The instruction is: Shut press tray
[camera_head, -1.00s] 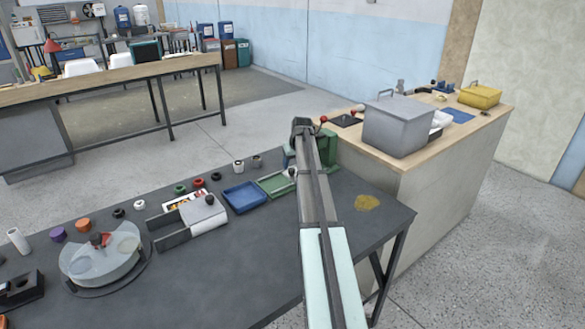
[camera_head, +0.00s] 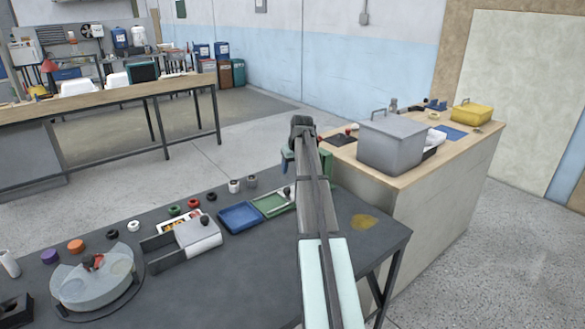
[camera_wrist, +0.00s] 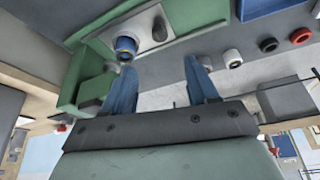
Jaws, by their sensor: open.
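The green press (camera_head: 327,163) stands at the right end of the dark table, mostly behind my arm. A green tray (camera_head: 270,205) sticks out to its left, with a pale grey piece and a dark knob near its right end. In the wrist view the green press frame (camera_wrist: 82,80) is at left and the tray (camera_wrist: 190,38) runs across the top.
A blue tray (camera_head: 240,217) lies left of the green one. A grey box unit (camera_head: 197,236), a round turntable (camera_head: 92,288) and several coloured rings occupy the table's left. A wooden-topped cabinet with a grey bin (camera_head: 391,145) is right of the table.

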